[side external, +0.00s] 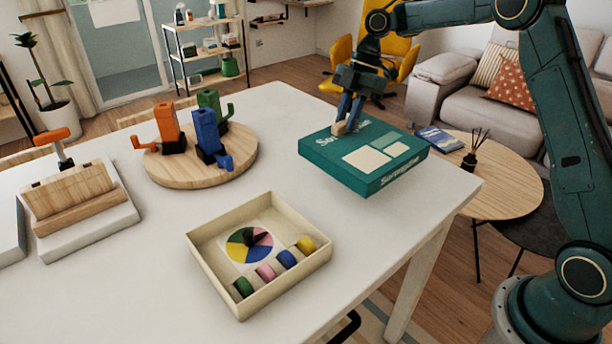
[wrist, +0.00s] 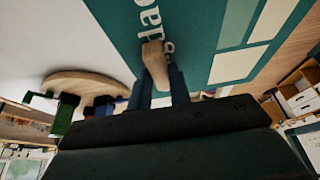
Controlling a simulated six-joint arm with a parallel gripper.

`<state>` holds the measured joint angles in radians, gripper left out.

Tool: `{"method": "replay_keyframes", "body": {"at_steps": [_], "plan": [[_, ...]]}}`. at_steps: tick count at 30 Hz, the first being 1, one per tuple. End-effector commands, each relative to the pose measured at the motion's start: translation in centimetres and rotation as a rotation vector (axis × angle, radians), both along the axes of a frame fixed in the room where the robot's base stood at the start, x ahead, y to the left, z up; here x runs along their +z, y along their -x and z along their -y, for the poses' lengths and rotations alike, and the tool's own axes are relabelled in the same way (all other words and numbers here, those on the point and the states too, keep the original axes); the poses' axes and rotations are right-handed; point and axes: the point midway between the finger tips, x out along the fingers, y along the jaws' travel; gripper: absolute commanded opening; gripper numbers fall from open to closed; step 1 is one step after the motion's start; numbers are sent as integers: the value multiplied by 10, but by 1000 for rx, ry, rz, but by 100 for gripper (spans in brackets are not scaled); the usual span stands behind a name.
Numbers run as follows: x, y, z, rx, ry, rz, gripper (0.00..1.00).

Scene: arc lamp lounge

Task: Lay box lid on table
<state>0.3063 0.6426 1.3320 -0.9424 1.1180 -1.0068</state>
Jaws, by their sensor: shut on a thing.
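The teal box lid (side external: 335,163), printed with white lettering and pale panels, is at the right edge of the white table (side external: 400,235). It also fills the upper middle of the wrist view (wrist: 200,45). My gripper (side external: 348,122) is above the lid, shut on its small wooden knob (wrist: 153,62); the knob sits between the blue fingers. The lid looks roughly level and partly past the table edge; whether its underside touches the table is hard to tell. The open cream box (side external: 213,272) stands on the table to the lid's lower left, with a colour wheel and several coloured pieces inside.
A round wooden board (side external: 233,170) with orange, green and blue figures stands left of the lid. A white holder with wooden blocks (side external: 80,205) is at far left. The table between board, box and lid is bare. A round side table (side external: 510,200) stands beyond the right edge.

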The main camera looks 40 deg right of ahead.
Motion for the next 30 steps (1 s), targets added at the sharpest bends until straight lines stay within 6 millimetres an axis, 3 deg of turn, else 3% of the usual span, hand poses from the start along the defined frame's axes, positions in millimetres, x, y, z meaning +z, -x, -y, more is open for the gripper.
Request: {"method": "replay_keyframes", "body": {"at_steps": [3, 9, 20, 30], "plan": [[-3, 8, 30, -4, -5, 0, 0], [-5, 17, 56, 0, -9, 2, 0], [-9, 19, 61, 2, -12, 2, 0], [-39, 19, 61, 1, -12, 0, 0]]}}
